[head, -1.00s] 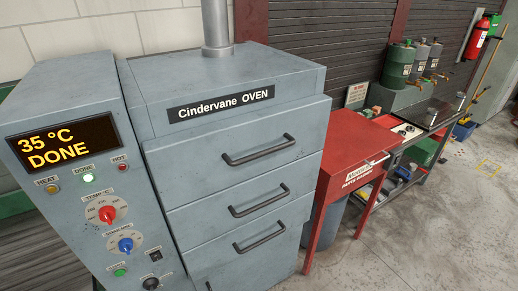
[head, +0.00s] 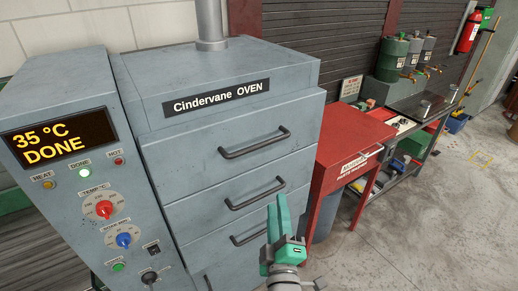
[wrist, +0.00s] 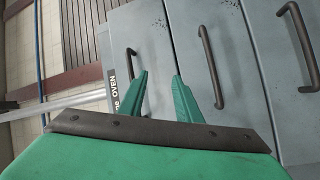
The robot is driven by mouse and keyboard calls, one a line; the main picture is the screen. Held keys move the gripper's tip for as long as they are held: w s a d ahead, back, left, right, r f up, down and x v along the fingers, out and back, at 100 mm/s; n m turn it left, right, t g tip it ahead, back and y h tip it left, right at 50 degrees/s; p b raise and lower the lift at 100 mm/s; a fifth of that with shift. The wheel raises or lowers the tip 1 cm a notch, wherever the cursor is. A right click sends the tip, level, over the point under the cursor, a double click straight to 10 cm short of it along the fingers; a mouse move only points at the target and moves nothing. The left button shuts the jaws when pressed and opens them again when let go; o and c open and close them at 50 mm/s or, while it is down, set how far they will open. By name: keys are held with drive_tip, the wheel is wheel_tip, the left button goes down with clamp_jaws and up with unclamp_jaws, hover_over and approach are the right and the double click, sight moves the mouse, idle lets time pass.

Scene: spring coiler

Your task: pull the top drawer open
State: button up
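The grey oven has a stack of drawers that look closed. The top drawer (head: 200,155), just below the "Cindervane OVEN" label, has a dark bar handle (head: 255,146). In the wrist view, which is turned sideways, the top drawer's handle (wrist: 131,64) is beyond the left finger, partly hidden by it. My green gripper (head: 278,205) is in front of the lower drawers, below and right of the top handle. In the wrist view my gripper (wrist: 160,76) has its fingers apart with nothing between them. It is not touching any handle.
Lower drawer handles (head: 256,194) stand out from the oven front; one also shows in the wrist view (wrist: 210,66). A control panel (head: 95,190) reading "35 °C DONE" is on the left. A red parts washer (head: 345,140) stands close on the right. The floor at right is clear.

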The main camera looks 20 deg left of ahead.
sight(259, 146)
drive_tip(key=w+a+r+n+y, duration=0.2)
drive_tip(key=a+r+n+y, duration=0.15)
drive_tip(key=r+n, duration=0.4)
drive_tip(key=shift+m+g+h, duration=0.4)
drive_tip(key=shift+m+h, duration=0.05)
drive_tip(key=shift+m, duration=0.4)
drive_tip(key=x, duration=0.6)
drive_tip(key=r+x, duration=0.1)
drive_tip(key=x, duration=0.3)
drive_tip(key=shift+d+r, duration=0.1)
drive_tip(key=shift+r, duration=0.05)
drive_tip(key=shift+w+a, duration=0.3)
drive_tip(key=shift+a, duration=0.15)
drive_tip(key=shift+d, duration=0.15)
clamp_jaws()
